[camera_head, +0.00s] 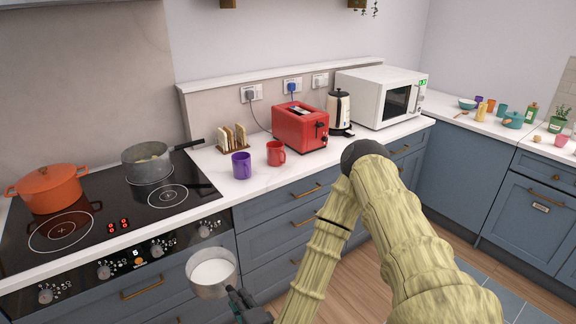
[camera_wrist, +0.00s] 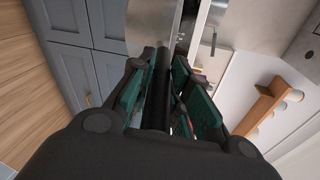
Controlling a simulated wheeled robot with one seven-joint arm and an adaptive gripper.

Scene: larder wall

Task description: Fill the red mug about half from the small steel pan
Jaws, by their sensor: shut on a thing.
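The small steel pan (camera_head: 212,274) holds white liquid and is in the air in front of the counter drawers, roughly level. My gripper (camera_head: 241,301) is shut on its handle, at the bottom of the head view. In the wrist view the dark handle (camera_wrist: 158,90) runs between the fingers, and part of the steel pan (camera_wrist: 150,22) shows beyond them; its liquid does not show there. The red mug (camera_head: 276,153) stands upright on the counter, up and to the right of the pan and apart from it. The inside of the mug is too small to judge.
A purple mug (camera_head: 241,165) stands left of the red mug, with a toast rack (camera_head: 232,140) and a red toaster (camera_head: 300,127) behind. Left is the black hob (camera_head: 110,215) with an orange pot (camera_head: 48,188) and a larger pan (camera_head: 147,162). Bare counter lies before the mugs.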

